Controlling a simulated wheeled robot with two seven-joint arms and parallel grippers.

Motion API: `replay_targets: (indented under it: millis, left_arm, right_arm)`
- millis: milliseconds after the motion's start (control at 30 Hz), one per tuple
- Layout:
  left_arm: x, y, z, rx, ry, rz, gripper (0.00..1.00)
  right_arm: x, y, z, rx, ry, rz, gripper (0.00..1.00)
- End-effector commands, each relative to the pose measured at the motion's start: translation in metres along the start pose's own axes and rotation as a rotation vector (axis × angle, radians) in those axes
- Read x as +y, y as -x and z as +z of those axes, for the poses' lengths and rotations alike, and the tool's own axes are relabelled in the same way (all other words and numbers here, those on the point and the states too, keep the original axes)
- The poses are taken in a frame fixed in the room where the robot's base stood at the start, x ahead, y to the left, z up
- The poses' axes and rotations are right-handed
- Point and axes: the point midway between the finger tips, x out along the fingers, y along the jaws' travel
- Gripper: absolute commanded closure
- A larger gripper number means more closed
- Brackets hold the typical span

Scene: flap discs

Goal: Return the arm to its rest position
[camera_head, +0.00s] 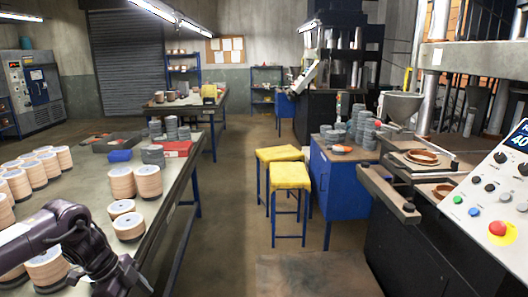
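My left arm comes in from the left edge in the head view. It bends over the near end of the long table (186,172) at left and runs down to the bottom edge. Its gripper fingers do not show, so I cannot see whether they hold anything. My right arm and gripper are not in view. Stacks of tan discs stand on the table close to my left arm. One stack (47,268) is just beside the forearm and partly hidden by it. Another stack (129,227) stands right of the elbow.
A press with a control panel (500,190) and a protruding handle bar (387,193) stands at right. Two yellow-topped stools (290,176) and a blue cabinet (338,185) stand in the middle. The aisle floor (228,215) between table and stools is free.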

Motion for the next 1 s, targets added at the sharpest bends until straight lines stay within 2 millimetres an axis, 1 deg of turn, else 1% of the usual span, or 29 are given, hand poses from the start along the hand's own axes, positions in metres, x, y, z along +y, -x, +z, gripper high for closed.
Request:
replay_targets:
  millis: [33, 133, 233, 367, 467, 567, 600, 667, 700, 767, 800, 867, 900, 967, 1000]
  left_arm:
    - [-0.002, -0.009, -0.002, 0.01, -0.005, -0.003, 0.32]
    - [-0.01, -0.024, -0.009, 0.032, -0.021, -0.022, 0.32]
    - [-0.018, -0.044, -0.018, 0.062, -0.035, -0.045, 0.32]
    - [-0.03, -0.076, -0.032, 0.113, -0.047, -0.085, 0.32]
    - [-0.037, -0.108, -0.043, 0.161, -0.041, -0.123, 0.32]
    - [-0.043, -0.151, -0.054, 0.225, -0.011, -0.175, 0.32]
    - [-0.044, -0.171, -0.058, 0.252, 0.014, -0.201, 0.32]
    - [-0.043, -0.203, -0.059, 0.289, 0.065, -0.244, 0.32]
    - [-0.04, -0.223, -0.058, 0.308, 0.108, -0.269, 0.32]
    - [-0.033, -0.255, -0.051, 0.328, 0.183, -0.308, 0.32]
    - [-0.025, -0.276, -0.044, 0.334, 0.24, -0.331, 0.32]
    - [-0.008, -0.309, -0.028, 0.331, 0.337, -0.363, 0.32]
    - [0.006, -0.331, -0.015, 0.32, 0.405, -0.381, 0.32]
    - [0.034, -0.362, 0.007, 0.293, 0.512, -0.402, 0.32]
    - [0.053, -0.379, 0.021, 0.269, 0.576, -0.413, 0.32]
  right_arm:
    - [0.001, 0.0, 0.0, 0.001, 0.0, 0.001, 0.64]
    - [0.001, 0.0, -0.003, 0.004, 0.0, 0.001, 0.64]
    - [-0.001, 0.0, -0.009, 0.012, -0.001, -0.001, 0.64]
    - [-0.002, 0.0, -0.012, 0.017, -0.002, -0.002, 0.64]
    - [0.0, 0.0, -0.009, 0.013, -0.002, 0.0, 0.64]
    - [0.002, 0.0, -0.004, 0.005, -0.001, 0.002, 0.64]
    - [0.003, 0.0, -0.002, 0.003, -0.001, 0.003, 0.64]
    - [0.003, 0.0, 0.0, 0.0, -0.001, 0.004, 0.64]
    - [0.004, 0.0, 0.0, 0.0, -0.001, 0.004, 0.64]
    - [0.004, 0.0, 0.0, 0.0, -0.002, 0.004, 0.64]
    - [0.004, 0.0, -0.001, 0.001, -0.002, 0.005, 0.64]
    - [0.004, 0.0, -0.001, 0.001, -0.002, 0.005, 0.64]
    - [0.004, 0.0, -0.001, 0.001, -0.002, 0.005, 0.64]
    - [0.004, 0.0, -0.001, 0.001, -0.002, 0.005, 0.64]
    - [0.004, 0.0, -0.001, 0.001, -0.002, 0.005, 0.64]
